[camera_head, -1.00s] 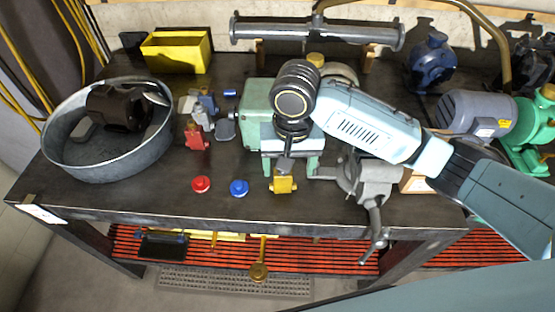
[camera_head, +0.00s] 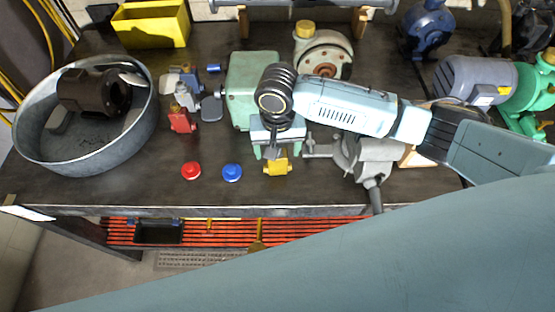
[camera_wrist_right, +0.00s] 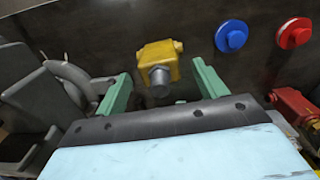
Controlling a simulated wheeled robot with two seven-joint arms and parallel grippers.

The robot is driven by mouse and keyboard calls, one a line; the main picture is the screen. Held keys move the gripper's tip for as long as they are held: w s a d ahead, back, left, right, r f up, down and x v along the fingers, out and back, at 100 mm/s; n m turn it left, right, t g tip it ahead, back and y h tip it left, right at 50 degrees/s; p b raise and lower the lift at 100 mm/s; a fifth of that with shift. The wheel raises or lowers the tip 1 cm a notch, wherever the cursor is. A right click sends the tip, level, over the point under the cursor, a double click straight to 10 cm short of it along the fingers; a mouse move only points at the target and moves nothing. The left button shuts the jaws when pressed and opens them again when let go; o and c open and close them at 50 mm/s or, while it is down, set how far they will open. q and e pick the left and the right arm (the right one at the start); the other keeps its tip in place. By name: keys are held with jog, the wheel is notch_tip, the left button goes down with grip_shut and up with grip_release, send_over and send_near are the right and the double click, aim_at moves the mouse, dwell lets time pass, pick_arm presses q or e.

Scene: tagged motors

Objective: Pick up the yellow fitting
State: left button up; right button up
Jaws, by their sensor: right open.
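The yellow fitting (camera_head: 277,166) stands on the dark bench top near its front edge, partly covered by my right gripper in the head view. In the right wrist view the yellow fitting (camera_wrist_right: 160,55) shows a grey threaded end facing the camera and lies between and just beyond the two green fingers. My right gripper (camera_wrist_right: 160,72) is open and empty, with a finger on each side of the fitting and gaps showing. In the head view my right gripper (camera_head: 270,150) is above and slightly behind the fitting. My left gripper is not in view.
A blue cap (camera_head: 232,172) and a red cap (camera_head: 190,170) lie left of the fitting. A red fitting (camera_head: 181,121) stands farther left, near a round metal pan (camera_head: 80,160). A grey vise (camera_head: 370,158) is close on the right. A green machine (camera_head: 250,80) stands behind.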

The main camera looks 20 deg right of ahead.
aim_at(278, 157)
notch_tip(278, 157, down, 3)
jog(key=shift+r, duration=0.1)
jog(key=shift+f, duration=0.45)
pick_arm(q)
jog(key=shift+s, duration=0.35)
pick_arm(e)
jog(key=shift+r, duration=0.1)
jog(key=c, duration=1.2)
